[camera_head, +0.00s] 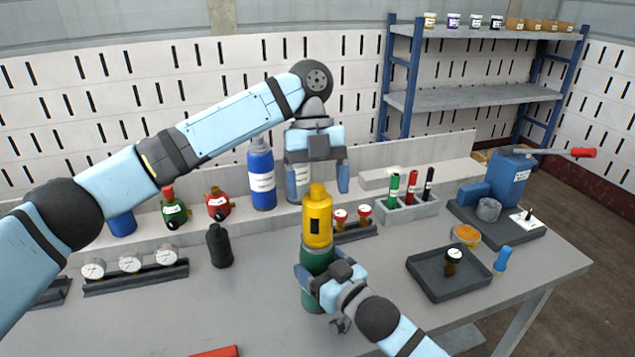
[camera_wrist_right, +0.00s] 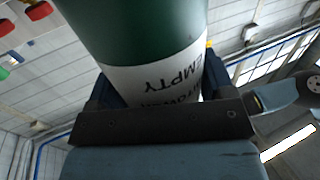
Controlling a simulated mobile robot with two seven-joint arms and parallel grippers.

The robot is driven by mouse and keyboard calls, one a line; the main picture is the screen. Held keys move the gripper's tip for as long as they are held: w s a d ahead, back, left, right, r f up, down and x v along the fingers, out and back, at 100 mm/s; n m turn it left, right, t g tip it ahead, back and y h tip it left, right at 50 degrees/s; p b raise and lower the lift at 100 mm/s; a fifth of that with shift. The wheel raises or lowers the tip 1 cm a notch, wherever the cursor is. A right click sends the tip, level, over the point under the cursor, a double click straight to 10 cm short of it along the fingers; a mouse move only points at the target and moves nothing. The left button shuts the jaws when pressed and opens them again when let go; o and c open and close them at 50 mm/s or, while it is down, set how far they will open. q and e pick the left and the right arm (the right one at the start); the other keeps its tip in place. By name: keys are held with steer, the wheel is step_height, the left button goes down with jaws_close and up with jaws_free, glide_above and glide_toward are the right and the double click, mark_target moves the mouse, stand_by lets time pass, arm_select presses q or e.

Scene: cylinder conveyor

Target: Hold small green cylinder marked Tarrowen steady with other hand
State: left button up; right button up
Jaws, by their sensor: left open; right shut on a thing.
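The green cylinder (camera_head: 318,259) stands upright on the table near its middle, with a yellow cap (camera_head: 318,222) on top. In the right wrist view the cylinder (camera_wrist_right: 135,30) shows a white label reading EMPTY; the name line below is partly hidden. My right gripper (camera_head: 318,280) is shut on the cylinder's body from the front right. My left gripper (camera_head: 318,186) is open and points down above the yellow cap, its fingers on either side of the cap's top in the picture. Whether it touches the cap is unclear.
A black bottle (camera_head: 219,246) and a row of gauges (camera_head: 130,263) are to the left. Behind stand a blue cylinder (camera_head: 262,175) and red-topped regulators (camera_head: 218,204). A dark tray (camera_head: 420,262) and a blue machine (camera_head: 508,180) are at right.

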arm_select(q)
steer(key=n+h, duration=0.1)
steer(key=n, duration=0.2)
steer(key=n+t+h, duration=0.1)
steer(key=n, duration=0.1)
steer(key=shift+n, duration=0.4)
steer(key=n+t, duration=0.1)
steer(key=n, duration=0.2)
steer(key=n+t+h, duration=0.1)
steer(key=n, duration=0.2)
steer(key=n+t, duration=0.1)
steer(key=n, duration=0.2)
steer(key=n+t, duration=0.1)
steer(key=n, duration=0.2)
steer(key=shift+h, duration=0.3)
